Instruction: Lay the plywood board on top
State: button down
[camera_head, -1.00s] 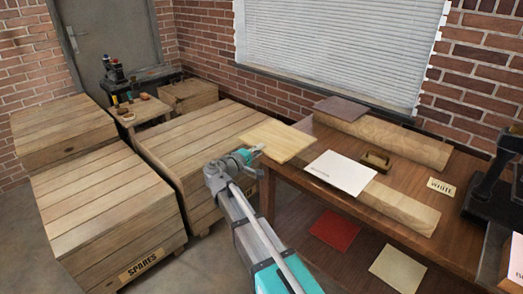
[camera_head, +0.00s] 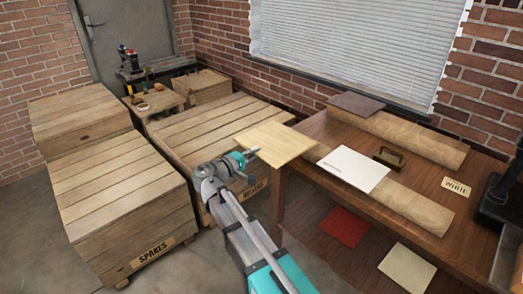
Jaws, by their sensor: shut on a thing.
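The plywood board (camera_head: 277,143) is a pale, thin, square sheet. My gripper (camera_head: 252,153) is shut on its near left edge and holds it out roughly flat. In the picture the board lies between the large crate and the left end of the wooden table (camera_head: 440,218), overlapping the table's corner. Its underside is hidden, and I cannot tell how high it is above the things below. Two pale wooden beams lie on the table. The near beam (camera_head: 420,207) carries a white sheet (camera_head: 352,169); the far beam (camera_head: 420,138) carries a brown sheet (camera_head: 356,104).
A brown handled block (camera_head: 389,157) and a WHITE label (camera_head: 456,187) are on the table. A black press (camera_head: 500,200) stands at right. Red (camera_head: 345,228) and cream (camera_head: 407,268) sheets lie lower, below the table's front. Wooden crates, including the SPARES crate (camera_head: 120,200), fill the left.

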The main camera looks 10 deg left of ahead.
jog(key=v, duration=0.6)
jog(key=shift+s+a, duration=0.2)
jog(key=shift+s, duration=0.05)
jog(key=shift+r, duration=0.15)
dwell(0.3)
notch_tip(320, 180, up, 20)
jog(key=p, duration=2)
jog(key=shift+p, duration=0.3)
jog(key=shift+r, duration=0.1)
jog(key=shift+w+d, duration=0.15)
